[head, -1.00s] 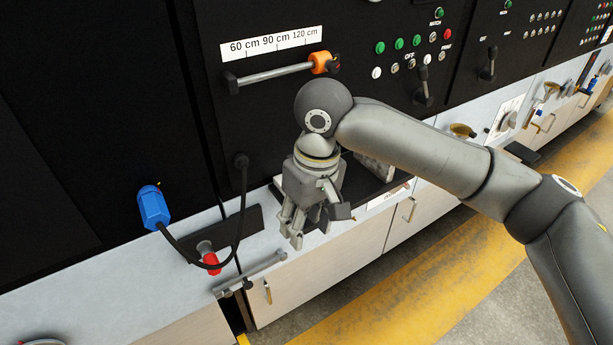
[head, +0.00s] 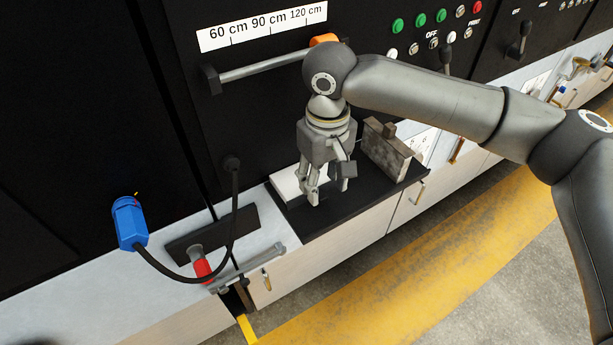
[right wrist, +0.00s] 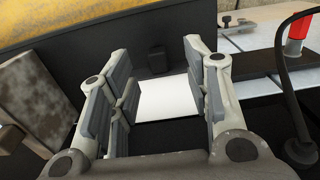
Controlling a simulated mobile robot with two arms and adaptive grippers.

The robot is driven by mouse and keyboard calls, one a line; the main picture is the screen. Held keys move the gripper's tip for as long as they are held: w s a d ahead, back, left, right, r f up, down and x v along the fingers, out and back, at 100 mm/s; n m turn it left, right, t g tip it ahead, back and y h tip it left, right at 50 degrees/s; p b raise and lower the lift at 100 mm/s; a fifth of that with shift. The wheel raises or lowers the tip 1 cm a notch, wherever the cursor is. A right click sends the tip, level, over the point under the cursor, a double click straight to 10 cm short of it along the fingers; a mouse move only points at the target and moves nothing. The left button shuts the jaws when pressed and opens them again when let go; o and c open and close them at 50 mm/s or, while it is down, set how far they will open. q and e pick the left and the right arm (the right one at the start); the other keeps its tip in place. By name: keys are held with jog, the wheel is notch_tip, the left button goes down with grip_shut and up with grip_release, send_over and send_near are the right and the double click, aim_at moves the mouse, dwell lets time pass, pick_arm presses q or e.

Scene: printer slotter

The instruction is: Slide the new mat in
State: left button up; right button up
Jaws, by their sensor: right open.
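A flat white piece (head: 289,184), which may be the mat, lies at the left end of a black tray (head: 355,209) on the counter. It also shows in the right wrist view (right wrist: 167,98), between my fingers. My right gripper (head: 326,184) is open and points down over the tray, just right of the white piece. In the right wrist view the open fingers (right wrist: 160,98) frame the white piece, with nothing gripped. I cannot tell their height above the tray. My left gripper is not in view.
A mottled grey block with a brown knob (head: 388,150) stands on the tray's right part. A horizontal bar with an orange slider (head: 323,40) is above. The floor in front is clear.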

aim_at(324, 198)
jog(key=f, duration=0.1)
jog(key=f+p, duration=0.1)
jog(key=f, duration=0.1)
jog(key=f+p, duration=0.1)
jog(key=f, duration=0.1)
jog(key=shift+w+d+f, duration=0.1)
jog(key=shift+w+d, duration=0.05)
jog(key=shift+d, duration=0.1)
jog(key=shift+f, duration=0.1)
jog(key=shift+c, duration=1.4)
jog(key=c, duration=0.5)
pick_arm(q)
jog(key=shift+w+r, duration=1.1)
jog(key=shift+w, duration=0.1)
pick_arm(e)
grip_shut()
